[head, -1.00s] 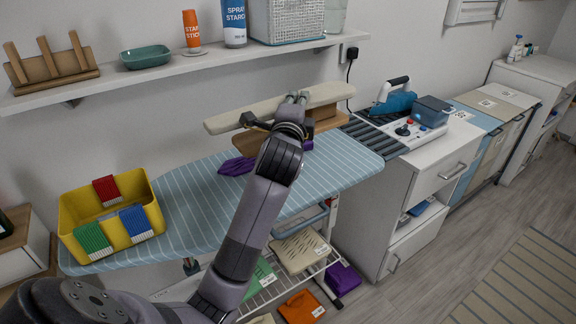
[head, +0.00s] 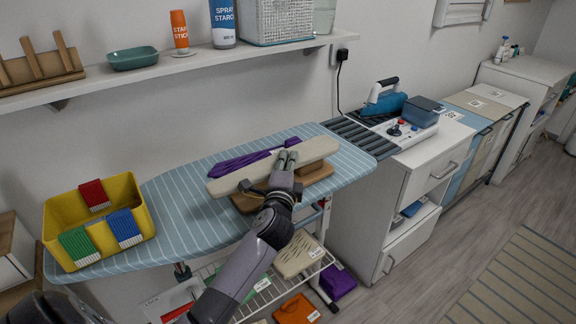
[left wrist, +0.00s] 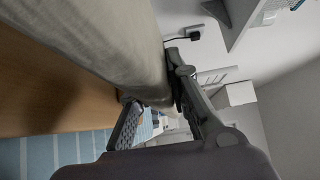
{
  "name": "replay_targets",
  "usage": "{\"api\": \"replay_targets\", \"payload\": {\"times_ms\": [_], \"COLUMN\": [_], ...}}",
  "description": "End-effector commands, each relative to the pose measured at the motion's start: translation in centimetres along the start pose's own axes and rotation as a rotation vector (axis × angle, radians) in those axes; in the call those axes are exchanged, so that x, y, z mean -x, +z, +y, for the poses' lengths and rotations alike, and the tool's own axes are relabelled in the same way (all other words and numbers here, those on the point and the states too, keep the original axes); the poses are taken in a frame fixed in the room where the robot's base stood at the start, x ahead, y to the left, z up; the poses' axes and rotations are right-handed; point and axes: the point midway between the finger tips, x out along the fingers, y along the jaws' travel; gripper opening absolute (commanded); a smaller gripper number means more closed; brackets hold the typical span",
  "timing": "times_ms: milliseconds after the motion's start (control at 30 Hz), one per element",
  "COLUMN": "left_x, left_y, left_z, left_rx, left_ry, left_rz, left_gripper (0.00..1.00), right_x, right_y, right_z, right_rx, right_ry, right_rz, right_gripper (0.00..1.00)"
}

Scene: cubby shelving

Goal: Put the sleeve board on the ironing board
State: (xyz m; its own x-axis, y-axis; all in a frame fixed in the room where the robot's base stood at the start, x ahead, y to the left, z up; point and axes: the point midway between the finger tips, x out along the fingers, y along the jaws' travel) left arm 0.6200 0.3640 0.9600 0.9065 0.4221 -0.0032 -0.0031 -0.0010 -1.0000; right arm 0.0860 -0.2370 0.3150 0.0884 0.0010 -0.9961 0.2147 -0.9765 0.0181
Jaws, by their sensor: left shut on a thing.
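The sleeve board (head: 232,183) has a long beige padded top over a brown wooden base (head: 318,174). It is over the right half of the blue striped ironing board (head: 190,222). I cannot tell whether its base touches the cover. My left gripper (head: 287,160) is shut on the padded top near its middle. In the left wrist view the padded top (left wrist: 110,45) passes between the fingers (left wrist: 158,100), with the wooden base (left wrist: 50,85) beside it. My right gripper is not in view.
A purple cloth item (head: 238,161) lies on the ironing board just behind the sleeve board. A yellow bin (head: 60,220) with colored brushes stands at the left end. A wall shelf (head: 200,58) runs above. A white cabinet (head: 420,185) with an iron (head: 385,101) stands to the right.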

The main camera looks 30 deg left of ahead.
Motion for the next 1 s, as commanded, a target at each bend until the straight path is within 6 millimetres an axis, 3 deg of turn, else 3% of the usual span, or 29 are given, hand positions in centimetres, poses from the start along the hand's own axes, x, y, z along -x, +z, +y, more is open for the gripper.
{"api": "replay_targets", "payload": {"times_ms": [367,400,667,1000], "left_x": [-0.02,-0.01,-0.01,-0.02], "left_y": [-0.02,0.01,0.0,0.01], "left_z": [0.1,0.35,0.3,0.05], "left_rx": [0.002,0.001,0.001,0.0], "left_ry": [-0.008,-0.001,-0.001,-0.002], "left_rz": [0.001,0.0,0.0,0.0], "left_gripper": [0.0,0.18,0.36,0.36], "right_x": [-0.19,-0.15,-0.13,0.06], "right_y": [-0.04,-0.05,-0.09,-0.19], "right_z": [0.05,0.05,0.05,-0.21], "right_rx": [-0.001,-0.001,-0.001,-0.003], "right_ry": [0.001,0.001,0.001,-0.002], "right_rz": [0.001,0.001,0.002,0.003], "right_gripper": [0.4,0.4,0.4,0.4]}}
